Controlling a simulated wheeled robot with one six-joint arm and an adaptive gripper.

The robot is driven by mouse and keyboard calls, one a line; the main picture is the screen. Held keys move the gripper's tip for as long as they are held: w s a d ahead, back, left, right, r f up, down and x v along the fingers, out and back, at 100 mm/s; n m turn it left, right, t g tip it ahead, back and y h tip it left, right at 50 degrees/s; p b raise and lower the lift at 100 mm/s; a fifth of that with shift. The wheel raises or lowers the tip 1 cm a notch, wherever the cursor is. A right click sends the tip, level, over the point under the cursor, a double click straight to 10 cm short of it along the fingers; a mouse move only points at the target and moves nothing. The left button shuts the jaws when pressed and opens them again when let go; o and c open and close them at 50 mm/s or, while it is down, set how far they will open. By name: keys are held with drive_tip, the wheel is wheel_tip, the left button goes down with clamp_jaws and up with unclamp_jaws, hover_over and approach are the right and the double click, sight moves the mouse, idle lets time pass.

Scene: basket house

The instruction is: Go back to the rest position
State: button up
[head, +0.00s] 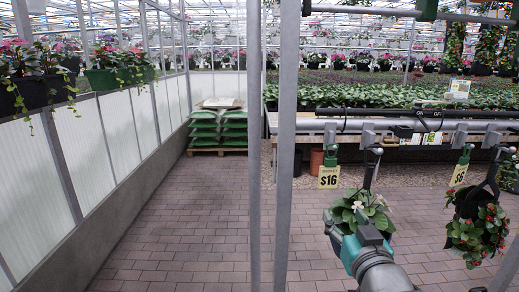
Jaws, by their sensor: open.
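My gripper (364,224) is at the lower right, at the end of my grey and teal arm, pointing away from the camera. It is open, and its fingertips are largely hidden among leaves. A hanging basket with green leaves and a white flower (357,205) is right at the gripper and partly hidden by it. This basket hangs by a dark hanger from a hook on the rail. Whether the fingers touch it cannot be told.
A second hanging basket (478,230) with red flowers hangs at right. A $16 tag (328,177) hangs near the first basket. Grey posts (286,150) stand mid-view. Stacked green bags (218,128) are at the back. The brick floor (180,230) at left is clear.

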drive_tip(key=s+f+g, duration=0.1)
drive_tip(key=s+f, duration=0.7)
drive_tip(key=f, duration=0.5)
drive_tip(key=s+f, duration=0.9)
drive_tip(key=f, duration=0.4)
drive_tip(key=s+f+g, duration=0.1)
drive_tip(key=s+f, duration=0.1)
drive_tip(key=s, duration=1.2)
drive_tip(key=s+f, duration=0.3)
drive_tip(key=s, duration=1)
drive_tip(key=shift+s+g, duration=0.35)
drive_tip(key=shift+g, duration=0.05)
